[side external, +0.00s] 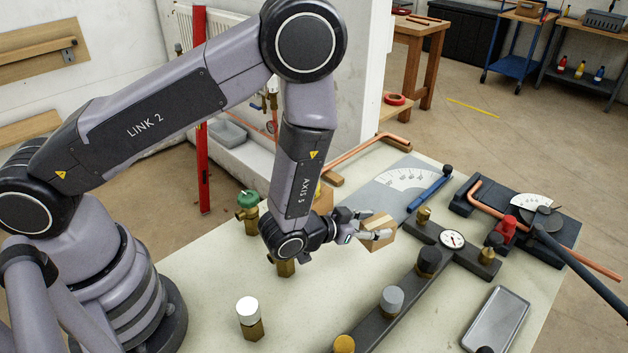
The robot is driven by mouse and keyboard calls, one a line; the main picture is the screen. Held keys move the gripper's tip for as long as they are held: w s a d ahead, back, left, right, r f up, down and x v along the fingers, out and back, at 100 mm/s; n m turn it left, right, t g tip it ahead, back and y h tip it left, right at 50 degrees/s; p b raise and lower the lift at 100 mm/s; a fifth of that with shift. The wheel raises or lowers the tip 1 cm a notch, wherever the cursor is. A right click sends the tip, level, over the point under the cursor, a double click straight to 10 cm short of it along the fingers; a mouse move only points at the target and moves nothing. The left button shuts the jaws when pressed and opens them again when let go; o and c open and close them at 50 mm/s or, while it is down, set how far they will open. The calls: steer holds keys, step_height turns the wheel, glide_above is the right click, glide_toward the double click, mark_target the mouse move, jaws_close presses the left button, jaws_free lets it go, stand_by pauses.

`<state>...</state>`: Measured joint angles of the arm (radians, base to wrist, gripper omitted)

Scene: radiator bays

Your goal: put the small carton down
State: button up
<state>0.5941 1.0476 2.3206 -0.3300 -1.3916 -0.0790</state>
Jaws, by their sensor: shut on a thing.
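The small carton (380,232) is a tan box near the middle of the side external view. My gripper (366,231) is shut on it, with the fingers reaching from the left and the carton's far end sticking out to the right. The carton appears to be above the pale worktop (215,290), close to the dark manifold bar; I cannot tell whether its underside touches anything. Part of the carton is hidden by the fingers.
A dark manifold bar (400,308) with capped fittings and a gauge (452,239) lies to the right. A white-capped valve (249,318) and a green-capped valve (248,205) stand left. A grey tray (497,320) lies front right. Copper pipes and a bender occupy the back right.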

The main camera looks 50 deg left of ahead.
steer(key=w+a+r+n+y, duration=0.2)
steer(key=w+a+n+y, duration=0.55)
steer(key=w+a, duration=0.75)
steer(key=shift+y, duration=0.35)
steer(key=shift+w+f, duration=0.15)
steer(key=shift+f, duration=1.45)
steer(key=shift+w+f, duration=0.2)
steer(key=shift+f, duration=1.45)
steer(key=shift+w+f, duration=0.15)
steer(key=shift+f, duration=1.45)
steer(key=shift+f, duration=0.15)
steer(key=o, duration=1.2)
